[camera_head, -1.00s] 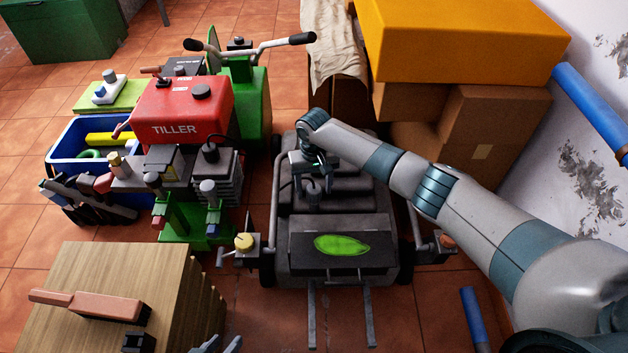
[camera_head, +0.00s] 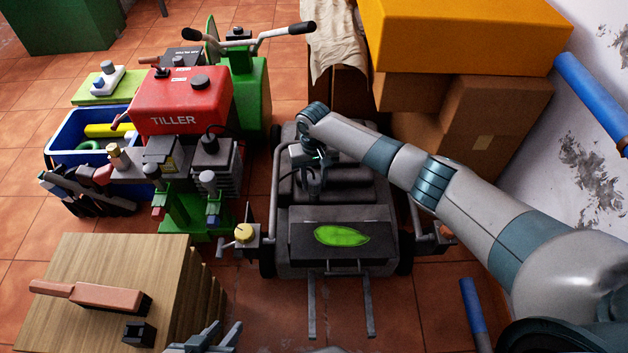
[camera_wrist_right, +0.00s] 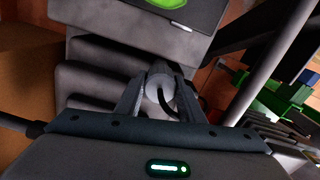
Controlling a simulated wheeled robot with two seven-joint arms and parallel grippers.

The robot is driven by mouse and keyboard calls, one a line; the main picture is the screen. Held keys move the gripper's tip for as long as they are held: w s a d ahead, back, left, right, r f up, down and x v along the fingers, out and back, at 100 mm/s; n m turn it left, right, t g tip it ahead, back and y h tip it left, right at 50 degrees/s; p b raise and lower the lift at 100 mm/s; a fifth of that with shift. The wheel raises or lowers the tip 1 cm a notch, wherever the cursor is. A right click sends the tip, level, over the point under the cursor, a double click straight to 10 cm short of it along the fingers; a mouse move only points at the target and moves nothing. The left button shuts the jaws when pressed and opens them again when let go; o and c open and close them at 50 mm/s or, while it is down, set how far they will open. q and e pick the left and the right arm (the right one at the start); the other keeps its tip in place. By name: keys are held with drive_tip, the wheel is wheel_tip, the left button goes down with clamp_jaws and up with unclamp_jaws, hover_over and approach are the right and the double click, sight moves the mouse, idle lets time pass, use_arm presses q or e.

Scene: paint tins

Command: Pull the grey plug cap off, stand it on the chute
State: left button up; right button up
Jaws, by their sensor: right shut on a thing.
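The grey plug cap (camera_wrist_right: 159,82) shows in the right wrist view as a short round piece with a black lead curving from it. My right gripper (camera_wrist_right: 158,92) is shut on it, one finger on each side. In the head view my right gripper (camera_head: 313,172) is low over the mower's dark engine top, and the cap is mostly hidden there. I cannot tell whether the cap is still seated. The black chute (camera_head: 300,238) with a green leaf mark is at the mower's near end. My left gripper (camera_head: 226,336) is at the bottom edge, partly cut off, its fingers apart and empty.
A red tiller (camera_head: 180,100) and a blue crate (camera_head: 62,158) stand left of the mower. A wooden block (camera_head: 90,255) with a brush (camera_head: 95,295) is front left. Cardboard boxes (camera_head: 495,120) stand behind my right arm. A yellow-topped knob (camera_head: 243,233) sits beside the chute.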

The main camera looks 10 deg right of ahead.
drive_tip(key=shift+r, duration=0.2)
drive_tip(key=shift+r+p, duration=1.8)
drive_tip(key=shift+p, duration=0.65)
drive_tip(key=shift+r+p, duration=2)
drive_tip(key=shift+p, duration=0.45)
drive_tip(key=shift+d, duration=0.1)
drive_tip(key=s+d+f, duration=0.4)
drive_tip(key=s+d, duration=0.3)
drive_tip(key=d, duration=0.5)
drive_tip(key=shift+s+d, duration=0.2)
drive_tip(key=shift+d, duration=0.1)
drive_tip(key=shift+f, duration=0.2)
drive_tip(key=shift+f+b, duration=1.85)
drive_tip(key=shift+f, duration=1.75)
